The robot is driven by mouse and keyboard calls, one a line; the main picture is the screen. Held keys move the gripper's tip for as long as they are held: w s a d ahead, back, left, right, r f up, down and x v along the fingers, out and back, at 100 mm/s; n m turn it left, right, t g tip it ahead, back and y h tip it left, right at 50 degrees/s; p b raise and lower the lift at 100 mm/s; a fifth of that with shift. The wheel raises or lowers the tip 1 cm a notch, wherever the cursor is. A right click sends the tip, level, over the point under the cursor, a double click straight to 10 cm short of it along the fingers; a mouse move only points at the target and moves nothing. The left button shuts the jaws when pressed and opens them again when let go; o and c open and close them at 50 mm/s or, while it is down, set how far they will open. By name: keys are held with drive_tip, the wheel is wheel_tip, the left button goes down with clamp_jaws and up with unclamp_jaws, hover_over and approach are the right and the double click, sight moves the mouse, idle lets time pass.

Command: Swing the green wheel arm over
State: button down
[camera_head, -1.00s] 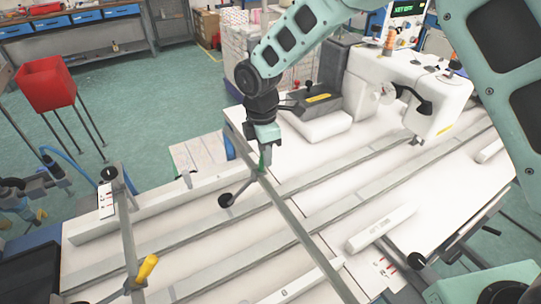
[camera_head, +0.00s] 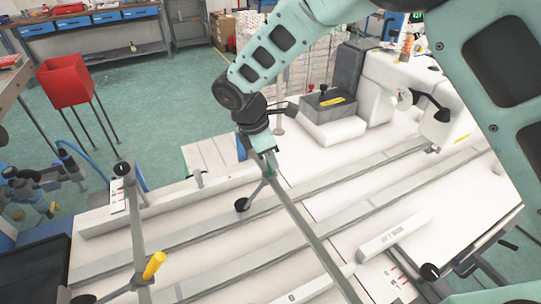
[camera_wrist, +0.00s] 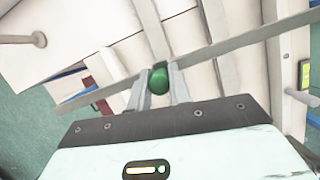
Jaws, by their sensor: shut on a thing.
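My gripper (camera_head: 266,160) is shut on the green handle (camera_head: 270,172) of the wheel arm, seen near the middle of the head view. In the wrist view the green handle (camera_wrist: 157,81) sits between my two fingers (camera_wrist: 158,88). The arm is a long grey bar (camera_head: 312,236) that runs from the handle down to the lower right over the white table. A short strut with a dark wheel (camera_head: 242,204) hangs off to the left of the handle, low over the table rails. Whether the wheel touches the table I cannot tell.
A second bar with a yellow handle (camera_head: 153,266) stands at the left of the white table (camera_head: 225,238). A white sewing machine (camera_head: 395,82) is at the back right. A white labelled bar (camera_head: 392,236) lies at the right. A red bin (camera_head: 66,82) stands on the floor.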

drive_tip(key=c, duration=1.3)
unclamp_jaws()
drive_tip(key=b+v, duration=0.3)
drive_tip(key=v, duration=1.4)
drive_tip(key=shift+a+r, duration=0.15)
drive_tip(key=shift+r, duration=0.05)
drive_tip(key=shift+s, duration=0.1)
drive_tip(key=s+d+f+m+y, duration=0.1)
drive_tip(key=s+d+f+m, duration=0.2)
drive_tip(key=s, duration=0.6)
drive_tip(key=s+d+f+m+y, duration=0.1)
drive_tip(key=s+d+f+m, duration=0.1)
drive_tip(key=s+d+m, duration=0.3)
drive_tip(key=s+d+f+m+y, duration=0.2)
drive_tip(key=s+d+m, duration=0.3)
drive_tip(key=s, duration=0.8)
drive_tip(key=shift+d+f+g+b, duration=0.2)
drive_tip(key=shift+d+f, duration=0.25)
drive_tip(key=shift+d, duration=0.4)
drive_tip(key=shift+d+f+g+b, duration=0.15)
drive_tip(key=shift+d+f, duration=0.25)
drive_tip(key=shift+d, duration=0.45)
